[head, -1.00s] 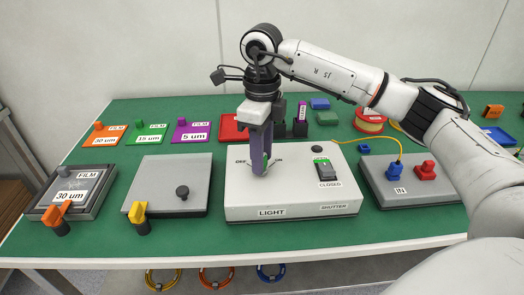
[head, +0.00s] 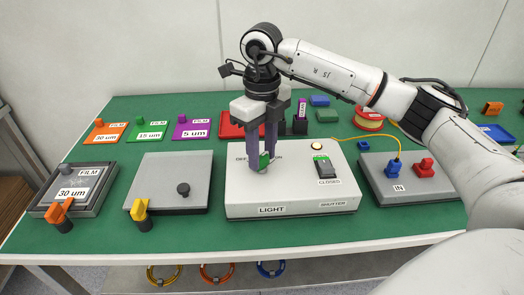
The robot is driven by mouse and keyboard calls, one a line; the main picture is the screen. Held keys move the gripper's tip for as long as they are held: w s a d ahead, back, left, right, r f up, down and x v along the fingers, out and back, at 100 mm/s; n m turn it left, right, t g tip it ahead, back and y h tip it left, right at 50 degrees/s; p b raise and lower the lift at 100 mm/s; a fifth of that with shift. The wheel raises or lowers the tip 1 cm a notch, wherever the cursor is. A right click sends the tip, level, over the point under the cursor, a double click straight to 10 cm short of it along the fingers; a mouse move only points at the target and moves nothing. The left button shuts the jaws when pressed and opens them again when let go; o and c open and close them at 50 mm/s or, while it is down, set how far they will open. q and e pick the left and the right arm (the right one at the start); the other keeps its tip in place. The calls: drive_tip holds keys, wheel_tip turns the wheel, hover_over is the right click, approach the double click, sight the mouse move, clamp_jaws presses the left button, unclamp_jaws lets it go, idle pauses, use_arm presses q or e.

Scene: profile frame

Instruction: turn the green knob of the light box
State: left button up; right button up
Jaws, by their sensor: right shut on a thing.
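The light box (head: 290,190) is a white box labelled LIGHT and SHUTTER, in the middle of the table. Its green knob (head: 264,160) is on the top at the left, between my right gripper's purple fingers. My right gripper (head: 264,165) points down from above and is shut on the knob. The OFF/ON lettering behind the knob is partly hidden by the fingers. A round indicator (head: 316,146) on the box glows pale yellow. The shutter switch (head: 323,167), with a green top, stands over a CLOSED label. My left gripper is not in view.
A grey box with blue and red plugs (head: 408,185) stands to the right, with a yellow cable. A grey plate with a black knob (head: 165,185) and a film frame (head: 75,190) stand left. Colored film pieces lie behind. Green table (head: 225,235) is clear in front.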

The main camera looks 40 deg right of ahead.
sight(262, 156)
drive_tip(key=o, duration=1.1)
drive_tip(key=shift+r, duration=0.1)
wheel_tip(262, 156, up, 10)
drive_tip(key=shift+r+p, duration=0.1)
drive_tip(key=shift+p, duration=0.2)
